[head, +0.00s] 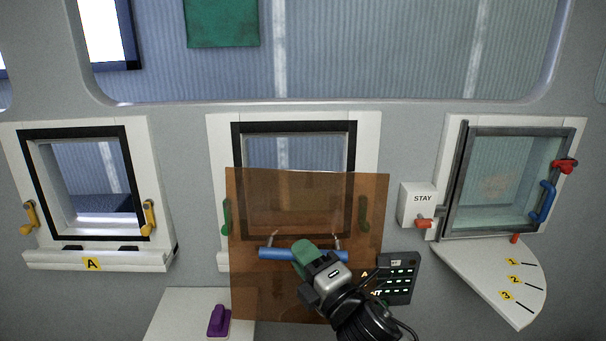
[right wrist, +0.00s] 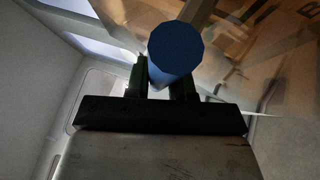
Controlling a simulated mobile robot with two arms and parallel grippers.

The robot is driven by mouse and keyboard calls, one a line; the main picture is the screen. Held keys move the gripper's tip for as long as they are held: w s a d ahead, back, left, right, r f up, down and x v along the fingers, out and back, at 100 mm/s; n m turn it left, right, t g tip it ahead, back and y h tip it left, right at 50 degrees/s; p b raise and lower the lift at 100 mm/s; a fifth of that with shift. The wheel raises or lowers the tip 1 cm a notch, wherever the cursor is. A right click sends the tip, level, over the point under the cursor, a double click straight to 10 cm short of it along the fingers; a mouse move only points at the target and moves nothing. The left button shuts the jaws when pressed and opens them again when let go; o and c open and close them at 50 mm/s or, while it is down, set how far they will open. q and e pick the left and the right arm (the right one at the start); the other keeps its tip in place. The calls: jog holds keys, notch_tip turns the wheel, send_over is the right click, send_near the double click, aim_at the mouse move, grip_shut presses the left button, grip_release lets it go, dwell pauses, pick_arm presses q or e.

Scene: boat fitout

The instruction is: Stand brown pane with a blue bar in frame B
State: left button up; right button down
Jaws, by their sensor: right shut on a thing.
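The brown see-through pane (head: 260,200) stands roughly upright in front of the middle frame (head: 370,150) in the head view, covering its lower part. Its blue bar (head: 272,254) runs across the pane's near face. My right gripper (head: 307,254) is shut on the blue bar, which also shows end-on between the fingers in the right wrist view (right wrist: 175,52). The middle frame has a black inner edge and green latches (head: 226,217) at both sides. Its label is hidden behind the pane, so I cannot read it. Whether the pane touches the frame I cannot tell. My left gripper is not in view.
Left is frame A (head: 92,264) with yellow latches (head: 150,218). Right is a glazed frame (head: 500,180) with red and blue handles, a STAY box (head: 420,200) and a numbered shelf (head: 500,280). A purple handle (head: 219,320) and a dark panel (head: 400,277) are low down.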

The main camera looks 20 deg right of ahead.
aim_at(303, 195)
jog(key=w+r, duration=0.1)
jog(key=r, duration=0.2)
jog(key=w+r+n+y+p, duration=0.1)
jog(key=r, duration=0.2)
jog(key=w+r+n+y+p, duration=0.1)
jog(key=r, duration=0.2)
jog(key=shift+w+r, duration=0.25)
jog(key=shift+r, duration=0.1)
jog(key=shift+w+d+f, duration=0.15)
jog(key=shift+w+d, duration=0.05)
jog(key=shift+w, duration=0.7)
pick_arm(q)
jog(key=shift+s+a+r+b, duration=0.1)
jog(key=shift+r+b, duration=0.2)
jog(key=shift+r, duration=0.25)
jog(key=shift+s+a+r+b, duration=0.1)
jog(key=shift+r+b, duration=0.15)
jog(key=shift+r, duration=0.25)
pick_arm(e)
jog(key=shift+w+d+f, duration=0.15)
jog(key=shift+w+d, duration=0.1)
jog(key=shift+w, duration=0.65)
jog(key=shift+w+d+f, duration=0.1)
jog(key=shift+w+d, duration=0.15)
jog(key=shift+w, duration=0.6)
